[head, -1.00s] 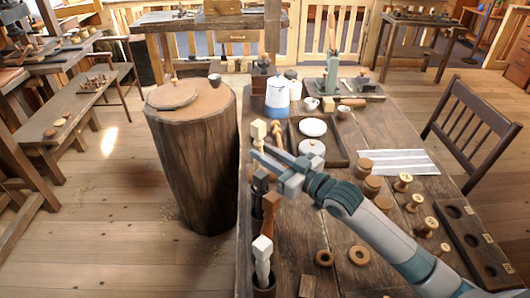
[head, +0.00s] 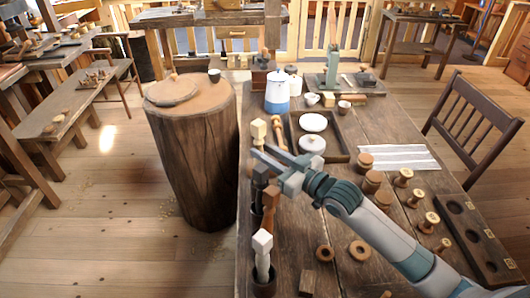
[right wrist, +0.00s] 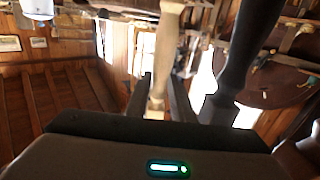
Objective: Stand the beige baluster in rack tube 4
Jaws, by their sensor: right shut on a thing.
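The beige baluster (head: 259,131) with its square pale top stands near the table's left edge. My right gripper (head: 268,158) is shut on it; the right wrist view shows its pale shaft (right wrist: 164,55) upright between the fingers. Its lower end is hidden behind the gripper in the head view. The rack of dark tubes (head: 263,286) runs along the left table edge, mostly covered by my gripper and balusters. A dark baluster (head: 260,176), an orange-brown one (head: 270,205) and a whitish one (head: 263,252) stand in the row. Tube numbers are not readable. My left gripper is not in view.
A dark baluster (right wrist: 240,60) stands close on the right in the right wrist view. A tray (head: 340,155) with white lids, a blue-white pot (head: 277,97) and several spools (head: 403,177) are on the table. A stump (head: 195,150) stands left of it.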

